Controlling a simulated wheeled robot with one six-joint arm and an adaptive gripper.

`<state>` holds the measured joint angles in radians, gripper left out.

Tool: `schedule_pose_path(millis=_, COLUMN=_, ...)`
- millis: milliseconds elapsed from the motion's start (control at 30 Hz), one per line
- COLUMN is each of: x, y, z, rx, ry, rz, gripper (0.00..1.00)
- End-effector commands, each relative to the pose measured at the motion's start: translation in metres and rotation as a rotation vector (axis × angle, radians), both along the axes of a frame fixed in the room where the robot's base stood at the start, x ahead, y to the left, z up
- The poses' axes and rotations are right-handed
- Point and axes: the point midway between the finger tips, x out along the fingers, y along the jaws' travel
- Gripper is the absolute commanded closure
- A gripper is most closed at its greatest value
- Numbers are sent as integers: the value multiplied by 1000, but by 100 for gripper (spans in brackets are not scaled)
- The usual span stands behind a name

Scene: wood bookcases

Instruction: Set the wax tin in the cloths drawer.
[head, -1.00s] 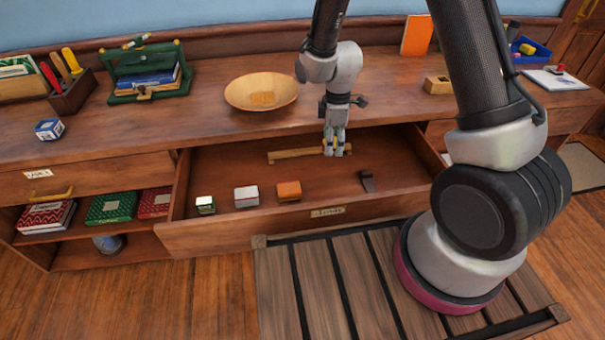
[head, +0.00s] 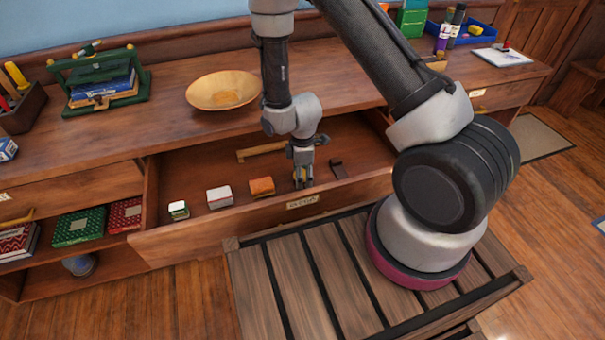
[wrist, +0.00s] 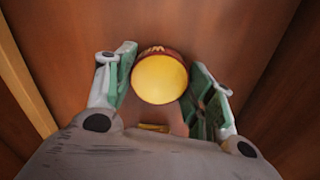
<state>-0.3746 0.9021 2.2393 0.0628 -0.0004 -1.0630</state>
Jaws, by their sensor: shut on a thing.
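The wax tin (wrist: 160,78) is round, with a yellow top and a dark red side with lettering. In the wrist view it sits between the fingers of my gripper (wrist: 168,88), which is shut on it. In the head view my gripper (head: 303,178) points down inside an open wooden drawer (head: 215,234), close behind its front panel and right of an orange block. The tin is mostly hidden by the fingers there. The drawer front bears a pale label (head: 302,202), too small to read surely. I cannot tell whether the tin touches the drawer floor.
The drawer also holds a small green-and-white box (head: 178,210), a pale box (head: 219,197), the orange block (head: 262,187), a dark metal piece (head: 338,169) and a wooden bar (head: 262,151). A bowl (head: 222,91) stands on the counter above.

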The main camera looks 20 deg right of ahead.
Motion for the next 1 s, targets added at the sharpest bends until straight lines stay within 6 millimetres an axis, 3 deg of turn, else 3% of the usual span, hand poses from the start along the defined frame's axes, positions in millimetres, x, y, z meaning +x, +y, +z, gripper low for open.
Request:
schedule_pose_path(millis=267, x=0, y=0, z=-2, rx=-1, ry=1, rz=0, gripper=74)
schedule_pose_path(millis=300, x=0, y=0, z=-2, rx=0, ry=0, rz=0, gripper=39)
schedule_pose_path(millis=400, x=0, y=0, z=-2, rx=0, ry=0, rz=0, gripper=25)
schedule_pose_path(millis=767, x=0, y=0, z=2, rx=0, ry=0, rz=0, gripper=25)
schedule_pose_path(millis=867, x=0, y=0, z=13, rx=1, ry=0, rz=1, gripper=25)
schedule_pose_path(millis=1000, x=1, y=1, z=43, rx=2, ry=-5, rz=0, gripper=25)
